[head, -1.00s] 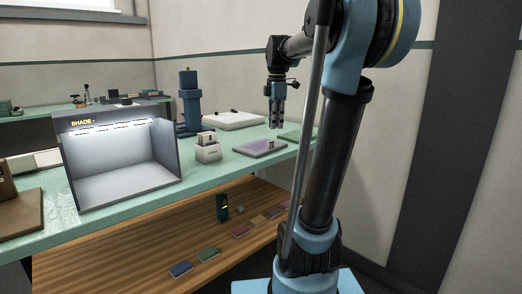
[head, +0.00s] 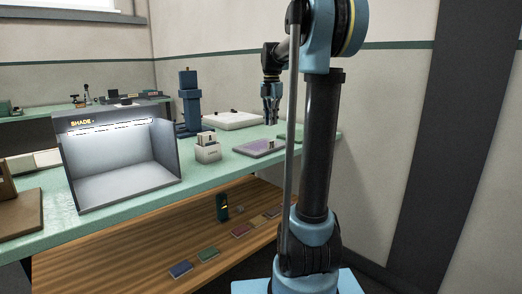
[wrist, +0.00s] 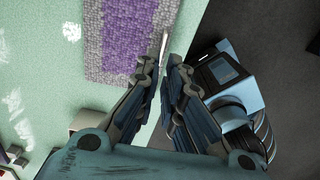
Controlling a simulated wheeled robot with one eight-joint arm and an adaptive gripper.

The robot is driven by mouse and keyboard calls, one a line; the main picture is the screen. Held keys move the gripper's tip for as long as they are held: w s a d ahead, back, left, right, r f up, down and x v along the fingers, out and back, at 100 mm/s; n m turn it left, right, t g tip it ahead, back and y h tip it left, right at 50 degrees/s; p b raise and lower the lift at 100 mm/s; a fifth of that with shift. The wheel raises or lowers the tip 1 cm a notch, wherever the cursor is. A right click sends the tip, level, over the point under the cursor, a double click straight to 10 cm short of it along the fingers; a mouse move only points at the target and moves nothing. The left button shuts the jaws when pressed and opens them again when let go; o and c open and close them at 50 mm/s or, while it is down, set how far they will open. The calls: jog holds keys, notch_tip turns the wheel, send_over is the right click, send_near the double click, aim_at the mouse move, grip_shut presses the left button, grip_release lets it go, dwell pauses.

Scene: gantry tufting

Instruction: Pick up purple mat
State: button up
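The purple mat (head: 257,148) lies flat near the front edge of the green bench, with a grey border around its purple middle. In the wrist view the mat (wrist: 122,38) is at the top, ahead of the fingers. A small upright piece (head: 271,145) stands at its right part. My gripper (head: 270,121) points down above the bench, beside the mat's far right in the picture. The fingertips look apart from the mat.
A white holder (head: 208,148) stands left of the mat, and a grey light booth (head: 125,175) farther left. A blue stand (head: 189,105) and a white slab (head: 233,121) are behind. Several coloured blocks lie on the wooden shelf (head: 130,245) below.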

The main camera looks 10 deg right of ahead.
aim_at(271, 142)
notch_tip(271, 142, down, 10)
jog(key=shift+d+f, duration=0.15)
jog(key=shift+f, duration=0.1)
grip_shut()
dwell(0.3)
